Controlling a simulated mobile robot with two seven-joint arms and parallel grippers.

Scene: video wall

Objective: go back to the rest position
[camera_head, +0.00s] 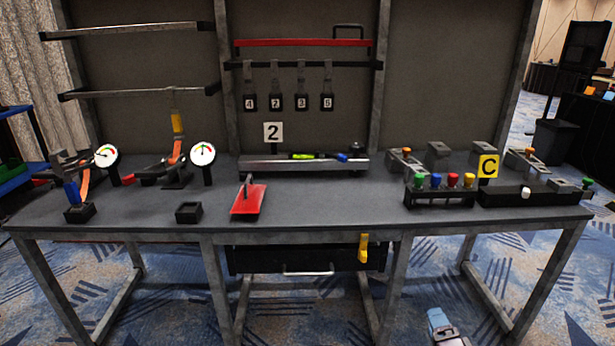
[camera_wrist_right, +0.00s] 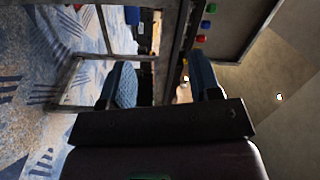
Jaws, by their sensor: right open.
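My right gripper (camera_head: 440,320) shows at the bottom of the head view, right of centre, in front of the workbench and over the carpet. Only a blue fingertip and part of the grey hand show there. In the right wrist view the right gripper (camera_wrist_right: 162,82) has its two blue fingers wide apart with nothing between them. My left gripper is in neither view.
A yellow-handled item (camera_head: 363,249) hangs by the drawer (camera_head: 300,261). Carpet in front is clear.

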